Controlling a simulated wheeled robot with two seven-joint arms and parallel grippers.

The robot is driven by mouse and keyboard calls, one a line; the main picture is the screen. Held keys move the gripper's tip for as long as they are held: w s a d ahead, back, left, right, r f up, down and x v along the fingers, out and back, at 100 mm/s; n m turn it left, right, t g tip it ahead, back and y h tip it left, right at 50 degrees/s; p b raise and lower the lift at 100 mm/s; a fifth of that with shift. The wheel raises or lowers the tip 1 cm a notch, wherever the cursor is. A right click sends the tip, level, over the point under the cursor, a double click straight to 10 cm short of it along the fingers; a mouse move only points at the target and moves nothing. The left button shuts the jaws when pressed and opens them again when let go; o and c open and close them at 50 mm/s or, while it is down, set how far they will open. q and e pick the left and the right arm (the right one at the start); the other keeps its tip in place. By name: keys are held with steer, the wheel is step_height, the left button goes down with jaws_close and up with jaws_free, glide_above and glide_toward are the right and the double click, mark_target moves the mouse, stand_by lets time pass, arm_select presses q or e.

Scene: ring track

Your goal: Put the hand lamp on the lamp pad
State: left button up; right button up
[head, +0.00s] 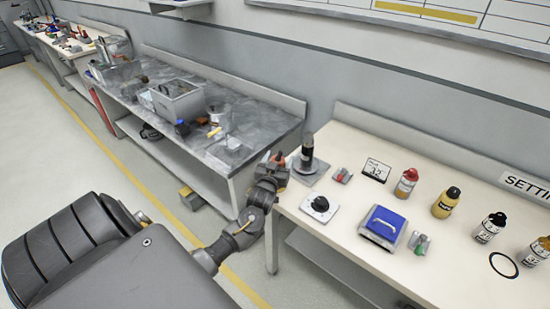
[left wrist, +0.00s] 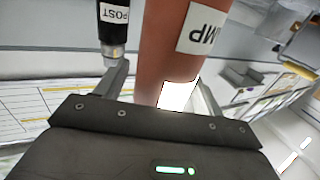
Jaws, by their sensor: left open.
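The hand lamp is an orange-brown cylinder with a label ending in "MP" (left wrist: 172,40) in the left wrist view. In the head view, only a small red-orange part (head: 279,157) of what looks like it shows at my left gripper (head: 274,167). That gripper is open, and in the left wrist view its fingers (left wrist: 163,82) stand on either side of the lamp. A black post labelled "POST" (left wrist: 113,32) is beside the left finger. In the head view the post (head: 307,148) stands on a grey plate (head: 306,178). I cannot tell which surface is the lamp pad. My right gripper is not seen.
The cream table holds a white plate with a black knob (head: 320,205), a blue-topped block (head: 383,223), a "32" card (head: 376,170), several bottles (head: 446,203) and a black ring (head: 503,265). A grey workbench (head: 262,125) with a bin (head: 178,101) stands to the left.

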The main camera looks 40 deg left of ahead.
arm_select(q)
steer(key=b+v, duration=0.1)
steer(key=v, duration=1)
steer(key=shift+s+b, duration=0.3)
steer(key=shift+s, duration=0.1)
steer(key=shift+d, duration=0.1)
steer(key=shift+f, duration=0.1)
